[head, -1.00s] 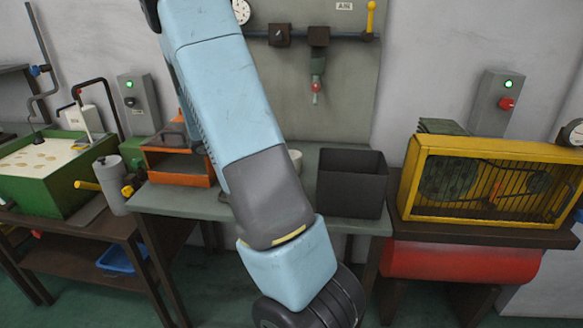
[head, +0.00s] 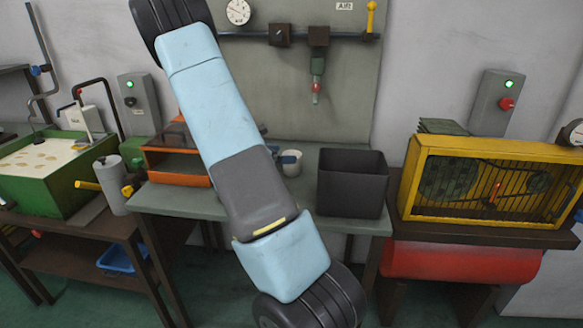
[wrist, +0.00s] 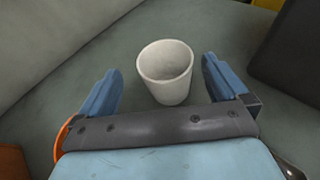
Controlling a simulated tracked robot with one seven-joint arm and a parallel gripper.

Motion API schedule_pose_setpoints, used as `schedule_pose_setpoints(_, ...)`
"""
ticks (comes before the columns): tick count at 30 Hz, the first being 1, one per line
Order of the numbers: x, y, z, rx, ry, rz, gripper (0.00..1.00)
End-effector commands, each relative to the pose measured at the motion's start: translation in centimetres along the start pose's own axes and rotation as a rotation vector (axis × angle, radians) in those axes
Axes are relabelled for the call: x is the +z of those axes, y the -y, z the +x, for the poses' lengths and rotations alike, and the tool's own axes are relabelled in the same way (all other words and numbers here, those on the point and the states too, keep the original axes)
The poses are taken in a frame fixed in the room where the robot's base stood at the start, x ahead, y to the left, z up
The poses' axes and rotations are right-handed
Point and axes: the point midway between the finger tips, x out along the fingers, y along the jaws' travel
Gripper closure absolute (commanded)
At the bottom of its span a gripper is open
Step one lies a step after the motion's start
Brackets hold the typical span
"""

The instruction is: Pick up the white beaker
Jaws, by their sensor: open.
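The white beaker (wrist: 168,78) stands upright on the grey-green bench top (wrist: 215,30) in the wrist view, its open mouth showing. My gripper (wrist: 162,80) is open, with one blue finger to the left of the beaker and one to the right. Gaps show between the beaker and both fingers, so neither appears to touch it. In the head view the beaker (head: 290,163) stands on the bench just right of my arm, beside the black bin. A blue fingertip shows at its left side there; most of my gripper is hidden behind my arm.
The black open bin (head: 352,184) stands right of the beaker. An orange-framed box (head: 178,180) is to the left on the same bench. A yellow caged machine (head: 490,185) is further right. The grey back panel (head: 290,80) rises behind the bench.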

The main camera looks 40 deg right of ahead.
Motion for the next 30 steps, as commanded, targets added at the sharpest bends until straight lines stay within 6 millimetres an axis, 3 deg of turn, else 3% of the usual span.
schedule_pose_setpoints(12, -0.2, 0.7, 4.6, -0.003, 0.0, 0.001, 0.0)
schedule_pose_setpoints(21, -0.2, 0.6, 5.1, 0.0, -0.001, 0.001, 0.01)
schedule_pose_setpoints(30, -0.2, 0.6, 5.1, -0.001, -0.001, 0.001, 0.3)
